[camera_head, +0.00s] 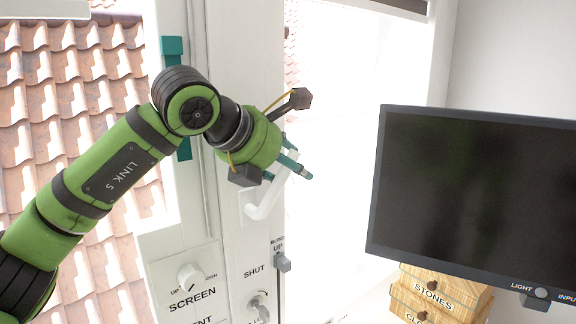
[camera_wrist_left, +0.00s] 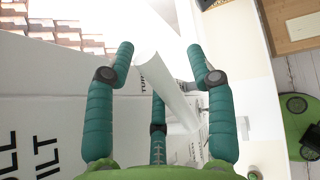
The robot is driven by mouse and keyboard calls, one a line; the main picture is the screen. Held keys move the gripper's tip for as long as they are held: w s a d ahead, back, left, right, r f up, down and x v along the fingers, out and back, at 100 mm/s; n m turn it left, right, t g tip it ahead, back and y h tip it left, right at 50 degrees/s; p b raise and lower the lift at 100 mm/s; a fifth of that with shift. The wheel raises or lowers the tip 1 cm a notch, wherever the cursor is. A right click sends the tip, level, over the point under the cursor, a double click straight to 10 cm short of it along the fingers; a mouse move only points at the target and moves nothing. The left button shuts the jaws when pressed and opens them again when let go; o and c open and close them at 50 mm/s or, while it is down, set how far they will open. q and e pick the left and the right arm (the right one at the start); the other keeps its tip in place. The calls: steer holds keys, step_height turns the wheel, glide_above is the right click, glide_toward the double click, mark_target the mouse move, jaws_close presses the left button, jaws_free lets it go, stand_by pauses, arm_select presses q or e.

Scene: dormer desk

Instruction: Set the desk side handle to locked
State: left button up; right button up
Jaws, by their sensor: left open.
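A white lever handle (camera_head: 264,202) is mounted on the white window frame, below and partly behind my left gripper. Its bent lower end shows, and the upper part is partly hidden by the fingers. My left gripper (camera_head: 296,164) is open at the handle, with teal fingers. In the left wrist view the handle (camera_wrist_left: 165,88) runs as a white bar between the spread fingers of the gripper (camera_wrist_left: 163,75). I cannot tell whether any finger touches it. Printed words lie on the frame on both sides of it, only partly readable. My right gripper is not in view.
A dark monitor (camera_head: 470,195) stands at the right, above wooden drawers (camera_head: 440,292). Below the handle are a SCREEN knob (camera_head: 190,277), a SHUT knob (camera_head: 259,303) and a small grey switch (camera_head: 282,262). A teal hinge-like part (camera_head: 173,50) is on the frame. Roof tiles show outside.

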arm_select(q)
steer(key=v, duration=1.1)
steer(key=shift+s+a, duration=0.2)
steer(key=shift+s, duration=0.1)
steer(key=shift+r, duration=0.15)
